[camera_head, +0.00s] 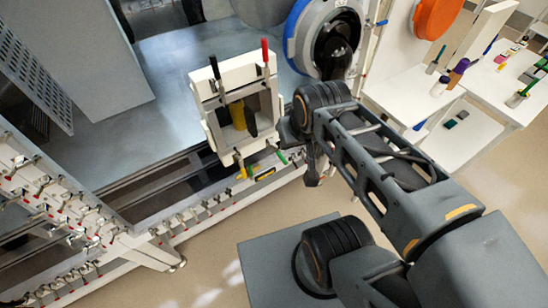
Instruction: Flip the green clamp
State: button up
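A white frame (240,75) bears toggle clamps with coloured handles. The green clamp (281,156) is at the frame's lower right corner, its handle tip pointing down and to the right. My gripper (313,178) hangs below my wrist, just right of the green clamp and apart from it in the picture. The gripper is small, dark and partly hidden by my arm, so its finger opening does not show. I see nothing held in it.
The same frame carries a red-handled clamp (265,50), a black-handled clamp (214,67) and a yellow-handled clamp (241,170). A round port with a blue ring (292,28) stands close behind my wrist. White tables (480,85) with bottles are at right; open floor lies below.

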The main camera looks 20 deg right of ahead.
aim_at(279, 155)
jog(key=u, duration=1.6)
jog(key=k, duration=0.65)
jog(key=z, duration=0.25)
